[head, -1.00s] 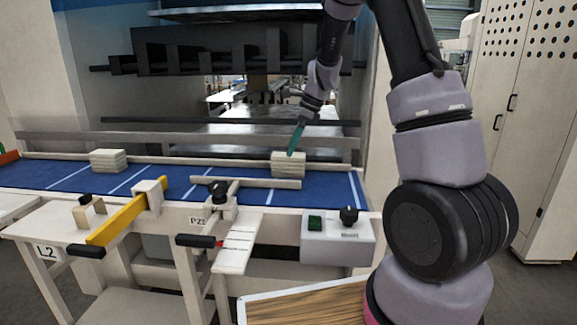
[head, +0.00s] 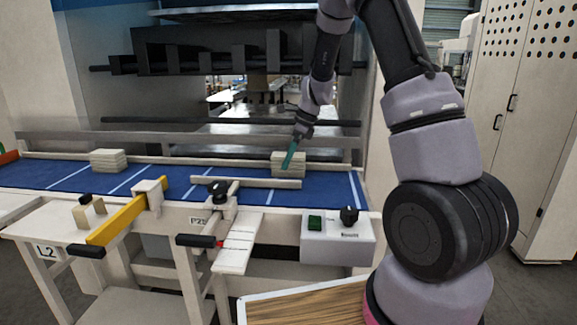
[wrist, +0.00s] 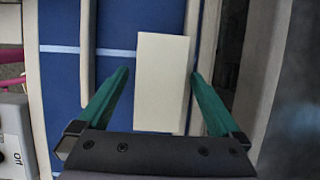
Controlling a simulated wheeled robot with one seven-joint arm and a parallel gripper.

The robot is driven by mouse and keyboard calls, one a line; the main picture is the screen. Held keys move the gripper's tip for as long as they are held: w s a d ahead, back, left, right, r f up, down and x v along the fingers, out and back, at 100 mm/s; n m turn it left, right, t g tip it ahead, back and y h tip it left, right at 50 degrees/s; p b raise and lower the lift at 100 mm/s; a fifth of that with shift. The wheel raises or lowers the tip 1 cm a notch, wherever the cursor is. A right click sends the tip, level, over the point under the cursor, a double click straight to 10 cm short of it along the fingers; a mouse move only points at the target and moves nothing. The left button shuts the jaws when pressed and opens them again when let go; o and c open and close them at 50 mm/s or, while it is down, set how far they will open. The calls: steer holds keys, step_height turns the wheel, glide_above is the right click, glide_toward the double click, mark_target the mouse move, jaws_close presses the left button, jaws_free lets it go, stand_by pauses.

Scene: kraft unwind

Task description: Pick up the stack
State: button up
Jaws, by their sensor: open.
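A stack (head: 294,171) of pale flat pieces sits at the right part of the blue belt, behind a short pale rail. In the wrist view the same stack (wrist: 161,80) shows from above as a cream rectangle. My gripper (head: 288,160) is at this stack, with a green finger in front of part of it in the head view. In the wrist view my gripper (wrist: 160,82) is open, with one green finger on each side of the stack and gaps between. A second pale stack (head: 108,160) sits on the belt at the left.
The blue belt (head: 150,182) has white cross lines and is bare between the stacks. A short rail (head: 246,183) runs in front of the right stack. A yellow bar (head: 125,218), a black-knobbed clamp (head: 218,192) and a control box (head: 337,238) stand at the front edge.

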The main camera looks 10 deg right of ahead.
stand_by(0.3)
steer(key=c, duration=1.5)
step_height(320, 180, up, 10)
steer(key=shift+f, duration=3.55)
steer(key=shift+f, duration=0.2)
steer(key=shift+s+a+f, duration=0.1)
steer(key=shift+s+a, duration=0.15)
steer(key=shift+s, duration=0.5)
